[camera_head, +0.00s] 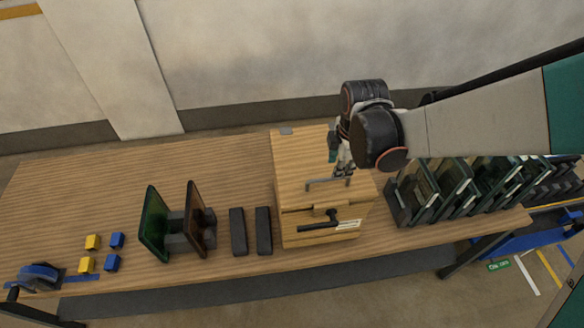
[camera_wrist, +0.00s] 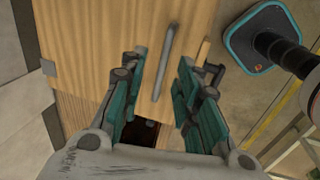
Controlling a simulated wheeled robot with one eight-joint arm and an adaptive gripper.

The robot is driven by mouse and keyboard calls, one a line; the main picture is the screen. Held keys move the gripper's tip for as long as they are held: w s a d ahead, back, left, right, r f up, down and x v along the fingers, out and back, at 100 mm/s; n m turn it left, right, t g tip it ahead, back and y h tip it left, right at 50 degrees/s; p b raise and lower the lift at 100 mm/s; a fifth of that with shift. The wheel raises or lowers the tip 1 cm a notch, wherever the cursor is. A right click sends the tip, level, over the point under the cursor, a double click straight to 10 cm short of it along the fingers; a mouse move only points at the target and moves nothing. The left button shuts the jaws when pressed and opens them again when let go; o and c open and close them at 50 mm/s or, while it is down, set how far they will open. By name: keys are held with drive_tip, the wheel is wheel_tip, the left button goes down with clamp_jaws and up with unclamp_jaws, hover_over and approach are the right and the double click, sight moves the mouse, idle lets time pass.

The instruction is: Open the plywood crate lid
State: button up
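The plywood crate (camera_head: 299,236) stands on the table, right of centre in the head view. Its lid (camera_head: 290,158) looks down or nearly down and carries a grey bar handle (camera_head: 318,186). A black latch handle (camera_head: 318,219) is on the front. My gripper (camera_head: 344,172) is above the lid, close to the handle's right end. In the wrist view my gripper (camera_wrist: 162,75) is open, its teal fingers on either side of the lower part of the bar handle (camera_wrist: 168,45). Contact with the handle cannot be told. The pale lid (camera_wrist: 90,45) fills the upper left there.
Dark racks with green panels (camera_head: 440,190) stand close right of the crate. Two dark blocks (camera_head: 264,230), upright panels (camera_head: 155,222), and small yellow and blue cubes (camera_head: 92,241) are to the left. The wall is behind. The table's back left is clear.

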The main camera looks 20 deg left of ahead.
sight(330, 179)
drive_tip(key=f, duration=0.1)
drive_tip(key=a+f+b, duration=0.1)
drive_tip(key=s+f+b, duration=0.1)
drive_tip(key=f, duration=0.1)
drive_tip(key=shift+a, duration=0.25)
drive_tip(key=shift+w+f, duration=0.25)
drive_tip(key=shift+f, duration=0.2)
clamp_jaws()
